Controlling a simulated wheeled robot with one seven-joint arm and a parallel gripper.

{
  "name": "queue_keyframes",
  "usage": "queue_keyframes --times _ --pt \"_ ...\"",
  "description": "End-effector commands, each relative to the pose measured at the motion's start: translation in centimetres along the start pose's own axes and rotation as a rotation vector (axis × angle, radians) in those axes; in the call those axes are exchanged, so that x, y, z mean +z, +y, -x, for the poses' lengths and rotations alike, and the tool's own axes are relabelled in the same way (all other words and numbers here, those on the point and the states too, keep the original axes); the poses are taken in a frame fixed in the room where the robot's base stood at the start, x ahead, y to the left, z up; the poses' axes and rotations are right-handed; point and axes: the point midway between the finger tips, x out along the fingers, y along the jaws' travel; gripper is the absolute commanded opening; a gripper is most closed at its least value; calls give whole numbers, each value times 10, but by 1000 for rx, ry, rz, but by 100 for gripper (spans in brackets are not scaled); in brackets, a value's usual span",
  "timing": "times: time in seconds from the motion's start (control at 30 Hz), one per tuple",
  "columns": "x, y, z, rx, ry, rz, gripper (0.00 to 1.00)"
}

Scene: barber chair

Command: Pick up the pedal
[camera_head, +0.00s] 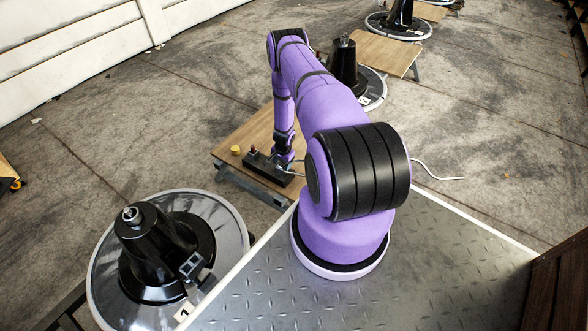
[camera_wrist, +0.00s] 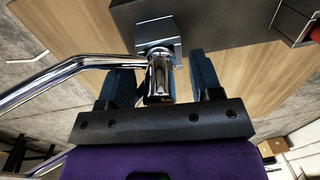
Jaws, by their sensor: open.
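The pedal (camera_wrist: 75,70) is a bent, shiny chrome rod in the wrist view. It comes in from the left, and its end turns down between the two blue fingers of my gripper (camera_wrist: 163,80). The fingers are open, one on each side of this end, with a visible gap at the right finger. Contact at the left finger is hard to tell. Just beyond is a silver block (camera_wrist: 157,30) at the edge of a dark box (camera_wrist: 222,20). In the head view my gripper (camera_head: 284,157) is low over the box (camera_head: 262,166), and my arm hides part of the pedal.
The box lies on a wooden work table (camera_head: 240,138). A red knob (camera_head: 253,149) and a yellow piece (camera_head: 236,150) are beside my gripper's left. A black chair base (camera_head: 160,245) on a round plate stands at the lower left.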

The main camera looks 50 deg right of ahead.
Motion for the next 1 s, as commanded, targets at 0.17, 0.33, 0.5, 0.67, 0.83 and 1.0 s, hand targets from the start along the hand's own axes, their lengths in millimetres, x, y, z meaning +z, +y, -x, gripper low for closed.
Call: queue_keyframes --times 0.17,0.33,0.5,0.67,0.83,1.0 --pt "0 0 -1 -1 1 0 59" --pt "0 0 -1 -1 1 0 38" --pt "0 0 -1 -1 1 0 0" --pt "-1 -1 -1 -1 1 0 0" --pt "-1 -1 2 -1 1 0 0" --pt "-2 -3 16 -2 2 -1 0"
